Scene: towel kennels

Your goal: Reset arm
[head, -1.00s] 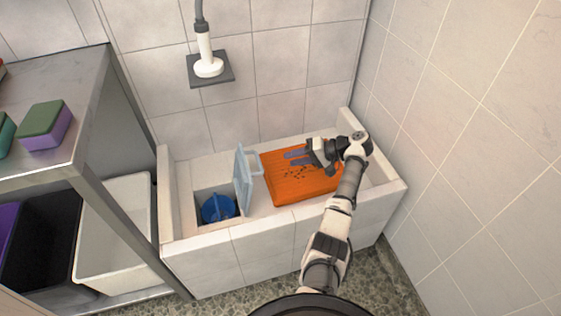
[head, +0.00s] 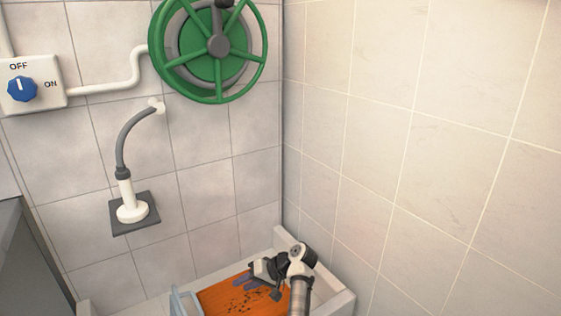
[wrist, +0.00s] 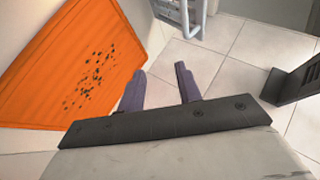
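My gripper (head: 258,284) is at the bottom of the head view, over an orange towel or mat (head: 222,298) with dark specks. In the wrist view my gripper (wrist: 160,88) shows two purple fingers standing apart with nothing between them. My arm is bent at the wrist and comes up from the bottom edge of the head view.
On the wall are a hose fixture (head: 131,208), a green wheel (head: 218,45) and a blue OFF/ON knob (head: 21,89). The right wall is bare.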

